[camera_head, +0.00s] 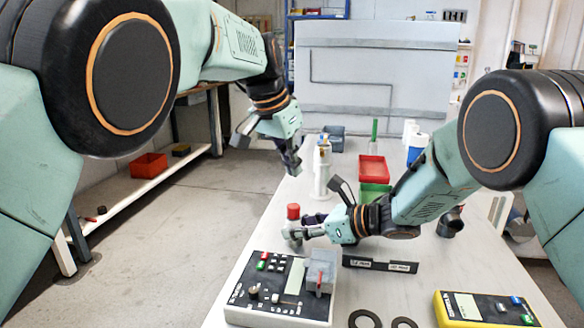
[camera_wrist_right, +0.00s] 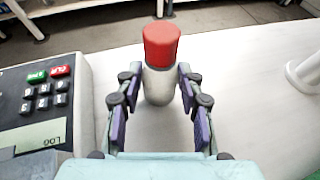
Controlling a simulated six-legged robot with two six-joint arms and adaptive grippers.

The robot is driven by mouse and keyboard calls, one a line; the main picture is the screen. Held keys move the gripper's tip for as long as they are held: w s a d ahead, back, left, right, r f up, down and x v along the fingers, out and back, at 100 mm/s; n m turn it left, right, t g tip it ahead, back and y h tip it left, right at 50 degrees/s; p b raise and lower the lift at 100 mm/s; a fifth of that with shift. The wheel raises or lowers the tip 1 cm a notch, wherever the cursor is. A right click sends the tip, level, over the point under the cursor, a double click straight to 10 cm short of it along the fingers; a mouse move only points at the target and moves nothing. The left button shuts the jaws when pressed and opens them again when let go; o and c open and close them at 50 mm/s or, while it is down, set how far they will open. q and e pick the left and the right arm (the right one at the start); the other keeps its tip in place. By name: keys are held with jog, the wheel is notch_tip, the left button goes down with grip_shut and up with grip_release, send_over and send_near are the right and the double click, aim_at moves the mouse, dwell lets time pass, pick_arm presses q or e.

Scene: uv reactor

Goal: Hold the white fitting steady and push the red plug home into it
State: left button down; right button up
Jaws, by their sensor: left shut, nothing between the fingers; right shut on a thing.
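The white fitting (camera_wrist_right: 158,86) stands upright on the table near its left edge. The red plug (camera_wrist_right: 162,44) sits on top of it; how deep it goes is hidden. In the head view the plug (camera_head: 293,211) shows above the fitting (camera_head: 291,228). My right gripper (camera_head: 294,234) is shut on the fitting, with a finger on each side below the plug; it fills the lower wrist view (camera_wrist_right: 158,92). My left gripper (camera_head: 294,168) is shut and empty, in the air farther back and higher than the plug, apart from it.
A grey control box (camera_head: 272,311) with buttons stands in front of the fitting. Behind are a white stand (camera_head: 321,178), a red bin (camera_head: 373,169) and a green bin (camera_head: 374,193). A yellow meter (camera_head: 485,310) and black rings (camera_head: 364,319) lie in front right.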

jog(key=o, duration=1.2)
jog(key=shift+o, duration=0.2)
jog(key=shift+d, duration=0.1)
